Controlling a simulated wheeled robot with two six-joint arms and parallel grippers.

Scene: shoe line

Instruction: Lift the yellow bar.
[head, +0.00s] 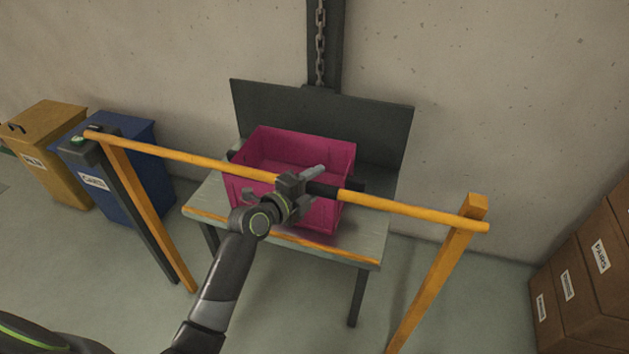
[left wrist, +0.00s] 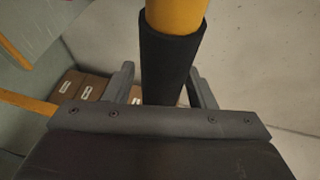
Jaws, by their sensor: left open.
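The yellow bar (head: 410,208) runs level across the scene, in front of a table. Its left end meets a dark post, and its right end is at the top of a yellow post. A black sleeve (head: 323,189) covers part of the bar right of its middle. My left gripper (head: 311,188) is at the sleeve with its jaws open. In the left wrist view, the black sleeve (left wrist: 168,65) lies between the two fingers, with the yellow bar (left wrist: 175,14) beyond it. I cannot tell whether a finger touches the sleeve. My right gripper is not in view.
A magenta crate (head: 262,150) stands on the table (head: 205,205) behind the bar. The dark post (head: 140,225) and the yellow post (head: 436,282) flank the table. Blue (head: 150,165) and yellow (head: 45,125) bins stand left; brown boxes (head: 575,300) are stacked right.

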